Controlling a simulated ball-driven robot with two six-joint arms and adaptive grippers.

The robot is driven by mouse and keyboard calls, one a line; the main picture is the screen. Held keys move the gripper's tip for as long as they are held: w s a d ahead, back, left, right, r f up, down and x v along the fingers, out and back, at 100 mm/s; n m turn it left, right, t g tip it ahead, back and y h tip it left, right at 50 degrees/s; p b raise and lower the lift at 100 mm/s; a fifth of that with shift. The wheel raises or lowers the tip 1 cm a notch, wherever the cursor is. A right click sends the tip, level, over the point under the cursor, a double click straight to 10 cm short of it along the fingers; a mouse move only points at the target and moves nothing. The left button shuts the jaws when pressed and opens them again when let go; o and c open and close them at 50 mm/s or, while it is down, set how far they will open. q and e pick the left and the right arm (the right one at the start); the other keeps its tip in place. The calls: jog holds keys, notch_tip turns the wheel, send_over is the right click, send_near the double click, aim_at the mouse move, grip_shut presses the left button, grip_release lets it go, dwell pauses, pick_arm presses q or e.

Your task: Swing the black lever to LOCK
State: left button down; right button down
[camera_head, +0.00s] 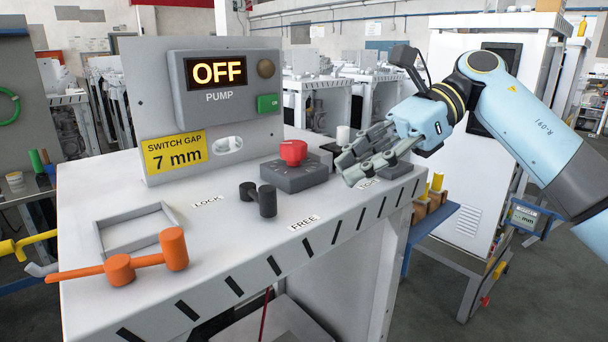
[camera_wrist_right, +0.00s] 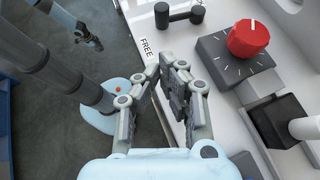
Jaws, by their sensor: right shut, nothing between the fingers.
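The black lever (camera_head: 258,197) stands on the white bench top between the LOCK label (camera_head: 208,202) and the FREE label (camera_head: 304,222). It is a short bar with a low knob at one end and a taller upright post at the other, FREE-side end. It also shows at the top of the right wrist view (camera_wrist_right: 180,15). My right gripper (camera_head: 352,168) is shut and empty, to the right of the lever and apart from it. Its fingers show in the right wrist view (camera_wrist_right: 171,75). My left gripper (camera_wrist_right: 92,38) seems to show small there; its fingers are unclear.
A red knob (camera_head: 293,152) on a grey block stands between lever and right gripper. Behind is a panel reading OFF (camera_head: 213,73). An orange handle (camera_head: 121,268) and grey frame (camera_head: 137,229) lie to the left.

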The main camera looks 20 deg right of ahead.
aim_at(277, 209)
jog(key=a+p, duration=0.1)
jog(key=a, duration=0.1)
jog(key=a+f+p, duration=0.1)
jog(key=a, duration=0.2)
jog(key=a+f+p, duration=0.1)
jog(key=a, duration=0.1)
jog(key=shift+a, duration=0.35)
